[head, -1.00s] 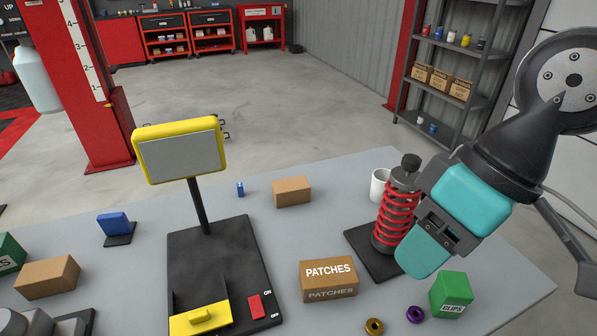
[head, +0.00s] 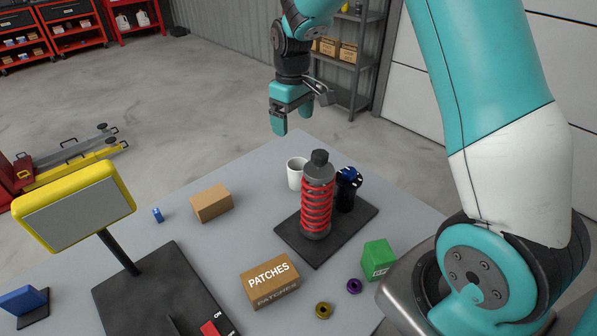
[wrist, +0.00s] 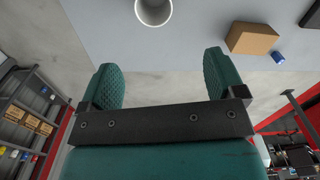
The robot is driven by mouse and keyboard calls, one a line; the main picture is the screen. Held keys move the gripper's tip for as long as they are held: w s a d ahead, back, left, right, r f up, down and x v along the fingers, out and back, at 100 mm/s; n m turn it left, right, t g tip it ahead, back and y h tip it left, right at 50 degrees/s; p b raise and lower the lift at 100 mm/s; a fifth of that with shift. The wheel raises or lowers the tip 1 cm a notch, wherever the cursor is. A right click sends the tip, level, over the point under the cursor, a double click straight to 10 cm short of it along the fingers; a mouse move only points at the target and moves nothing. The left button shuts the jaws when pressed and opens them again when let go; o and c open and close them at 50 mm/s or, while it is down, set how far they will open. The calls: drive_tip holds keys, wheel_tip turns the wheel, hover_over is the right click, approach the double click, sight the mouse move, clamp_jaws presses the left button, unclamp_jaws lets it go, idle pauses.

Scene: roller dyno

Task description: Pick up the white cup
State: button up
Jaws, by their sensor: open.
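The white cup (head: 296,173) stands upright near the far corner of the grey table, just left of and behind the red-spring shock absorber. It also shows at the top edge of the wrist view (wrist: 153,10), where I look into its mouth and its upper part is cut off. My gripper (head: 287,122) is above and behind the cup, near the table's far edge, and does not touch it. In the wrist view its two teal fingers (wrist: 160,78) are spread wide with nothing between them.
The shock absorber (head: 318,205) stands on a black base (head: 287,232) close to the cup, with a dark can (head: 347,190) behind it. A plain cardboard box (head: 212,204) lies to the left. A patches box (head: 268,282) and a green box (head: 378,258) are nearer.

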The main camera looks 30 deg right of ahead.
sight(298, 172)
wheel_tip(298, 172, down, 12)
drive_tip(key=shift+d+r+p, duration=0.15)
drive_tip(key=shift+p, duration=1.1)
drive_tip(key=f+p, duration=0.1)
drive_tip(key=f, duration=0.1)
drive_tip(key=f+p, duration=0.1)
drive_tip(key=f, duration=0.1)
drive_tip(key=shift+s+d, duration=0.15)
drive_tip(key=shift+d, duration=0.25)
drive_tip(key=shift+f, duration=0.6)
drive_tip(key=c, duration=0.9)
